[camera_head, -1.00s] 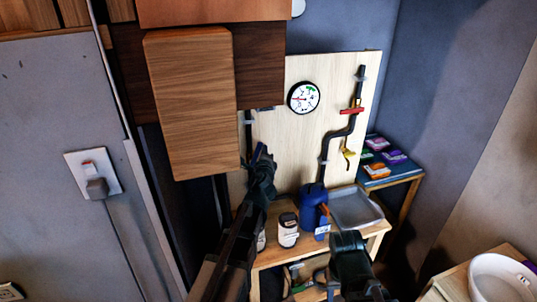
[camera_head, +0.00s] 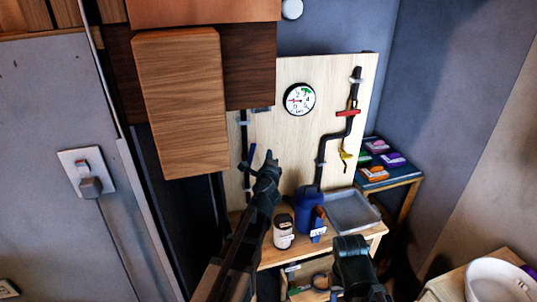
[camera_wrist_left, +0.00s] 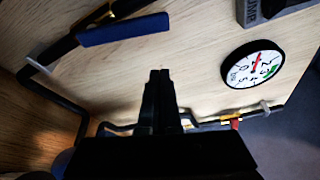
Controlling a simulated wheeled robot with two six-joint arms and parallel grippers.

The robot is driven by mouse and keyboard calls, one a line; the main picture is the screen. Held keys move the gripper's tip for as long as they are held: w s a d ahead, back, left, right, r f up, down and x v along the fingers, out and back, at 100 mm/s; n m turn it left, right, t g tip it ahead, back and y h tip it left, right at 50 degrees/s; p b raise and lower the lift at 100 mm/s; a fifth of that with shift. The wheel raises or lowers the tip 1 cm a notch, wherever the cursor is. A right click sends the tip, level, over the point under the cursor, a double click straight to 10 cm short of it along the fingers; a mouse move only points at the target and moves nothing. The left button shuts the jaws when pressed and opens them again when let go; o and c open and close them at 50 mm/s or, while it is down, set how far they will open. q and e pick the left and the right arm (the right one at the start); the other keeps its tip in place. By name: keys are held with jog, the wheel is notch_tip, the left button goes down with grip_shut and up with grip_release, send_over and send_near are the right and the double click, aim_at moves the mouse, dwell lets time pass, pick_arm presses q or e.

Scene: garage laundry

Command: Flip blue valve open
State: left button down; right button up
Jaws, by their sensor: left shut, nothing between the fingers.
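The blue valve handle (camera_head: 252,156) is on the dark pipe at the left of the wooden board. It also shows in the left wrist view (camera_wrist_left: 123,30), lying slanted along the dark pipe at upper left. My left gripper (camera_head: 268,155) is shut and empty, just right of the blue handle in the head view. In the left wrist view its fingertips (camera_wrist_left: 159,74) are together below and right of the handle, apart from it in the picture. My right gripper (camera_head: 352,245) is low in the head view; its jaws cannot be made out.
The board (camera_head: 285,135) carries a round gauge (camera_head: 299,99), a red handle (camera_head: 348,113) and a yellow handle (camera_head: 345,155). Below are a bottle (camera_head: 283,232), a blue container (camera_head: 308,212) and a grey tray (camera_head: 352,211) on a wooden table. A wooden cabinet (camera_head: 180,100) hangs at left.

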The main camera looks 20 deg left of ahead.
pick_arm(q)
jog(key=f+v, duration=0.1)
jog(key=v, duration=0.6)
jog(key=shift+s+r+p, duration=0.3)
jog(key=shift+r, duration=0.15)
